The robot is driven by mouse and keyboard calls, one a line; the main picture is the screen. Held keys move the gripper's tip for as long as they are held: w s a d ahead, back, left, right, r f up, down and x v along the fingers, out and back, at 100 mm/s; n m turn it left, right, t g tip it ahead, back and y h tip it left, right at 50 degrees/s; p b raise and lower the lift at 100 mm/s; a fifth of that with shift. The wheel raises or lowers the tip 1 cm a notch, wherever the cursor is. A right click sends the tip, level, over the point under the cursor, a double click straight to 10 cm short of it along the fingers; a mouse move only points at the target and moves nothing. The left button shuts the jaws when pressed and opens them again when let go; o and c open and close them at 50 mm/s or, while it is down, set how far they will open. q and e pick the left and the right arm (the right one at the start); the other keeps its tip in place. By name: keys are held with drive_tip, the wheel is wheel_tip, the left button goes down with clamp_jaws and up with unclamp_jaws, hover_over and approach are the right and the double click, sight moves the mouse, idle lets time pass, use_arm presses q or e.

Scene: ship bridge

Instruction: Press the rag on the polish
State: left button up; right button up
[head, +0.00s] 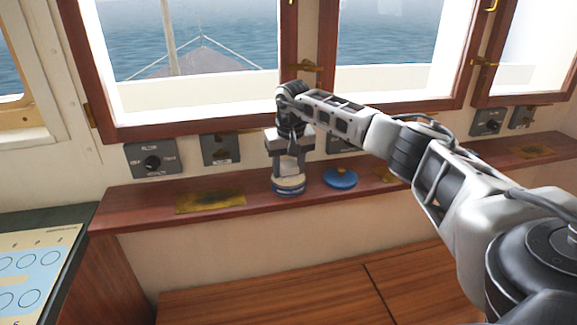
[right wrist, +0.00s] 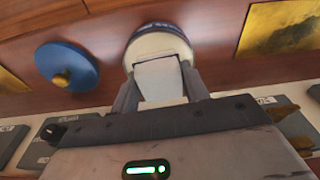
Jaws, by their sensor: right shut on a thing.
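My right gripper (head: 288,172) points down over the round polish tin (head: 289,189) on the wooden window shelf. In the right wrist view the gripper (right wrist: 164,88) is shut on a pale, folded piece, which looks like the rag (right wrist: 160,78). Its far end lies over the mouth of the tin (right wrist: 158,43), which has a dark blue rim band. Whether the rag touches the polish is hidden. A blue lid with a small brass knob (head: 340,178) lies on the shelf just right of the tin; it also shows in the right wrist view (right wrist: 66,68). My left gripper is out of view.
Tarnished brass plates lie along the shelf (head: 150,208), one left of the tin (head: 210,200) and one right of the lid (head: 386,174). Dark switch panels (head: 153,160) line the wall behind, under the windows. A chart table (head: 35,265) stands at the left.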

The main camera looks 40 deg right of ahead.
sight(289, 164)
drive_tip(key=shift+r, duration=3.45)
